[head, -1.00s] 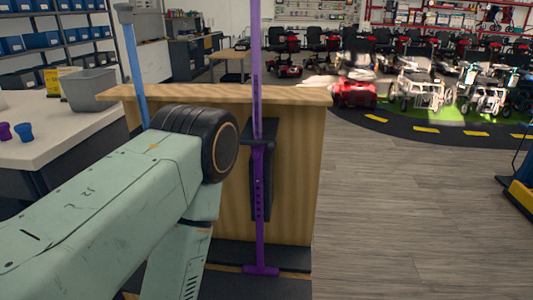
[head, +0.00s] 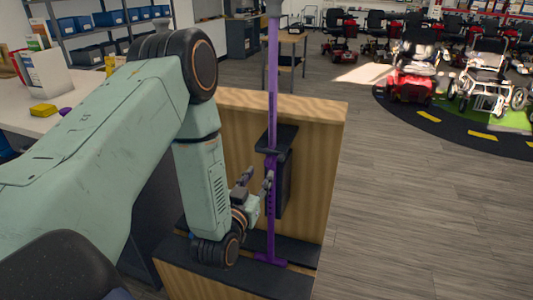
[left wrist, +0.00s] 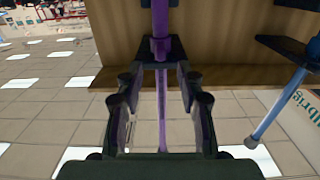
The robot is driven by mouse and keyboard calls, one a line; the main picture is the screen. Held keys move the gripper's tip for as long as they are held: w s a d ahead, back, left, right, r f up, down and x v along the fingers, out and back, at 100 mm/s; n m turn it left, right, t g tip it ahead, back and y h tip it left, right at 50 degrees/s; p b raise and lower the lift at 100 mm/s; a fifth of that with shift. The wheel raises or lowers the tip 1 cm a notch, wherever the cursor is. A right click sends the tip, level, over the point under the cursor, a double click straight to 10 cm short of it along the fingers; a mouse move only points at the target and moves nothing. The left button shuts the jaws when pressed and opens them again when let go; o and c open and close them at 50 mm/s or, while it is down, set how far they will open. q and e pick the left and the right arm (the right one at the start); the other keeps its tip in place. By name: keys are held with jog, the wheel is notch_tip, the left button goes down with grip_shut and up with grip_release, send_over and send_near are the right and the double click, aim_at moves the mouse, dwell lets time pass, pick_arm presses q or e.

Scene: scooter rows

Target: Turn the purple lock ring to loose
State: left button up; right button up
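The purple pole (head: 272,95) stands upright against the front of a wooden counter; its lower tube has a row of holes. A purple collar that looks like the lock ring (head: 271,160) sits just below a black bracket (head: 277,140). In the left wrist view the collar (left wrist: 160,46) shows beyond the fingertips, at the bracket. My left gripper (head: 256,180) is open and empty, close to the pole and slightly below the collar. In the left wrist view the pole lines up between its spread fingers (left wrist: 163,95). The ring's markings are too small to read. My right gripper is out of view.
The wooden counter (head: 315,108) stands behind the pole, with a dark base ledge (head: 300,252) at its foot. A blue pole (left wrist: 280,102) shows at the right in the left wrist view. Scooters (head: 412,70) stand at the back right. The floor at right is clear.

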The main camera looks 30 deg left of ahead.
aim_at(265, 164)
pick_arm(q)
jog(key=x, duration=0.6)
jog(key=shift+w+a+b, duration=0.3)
jog(key=shift+w, duration=0.4)
jog(key=shift+r, duration=0.1)
jog(key=shift+c, duration=2.2)
grip_shut()
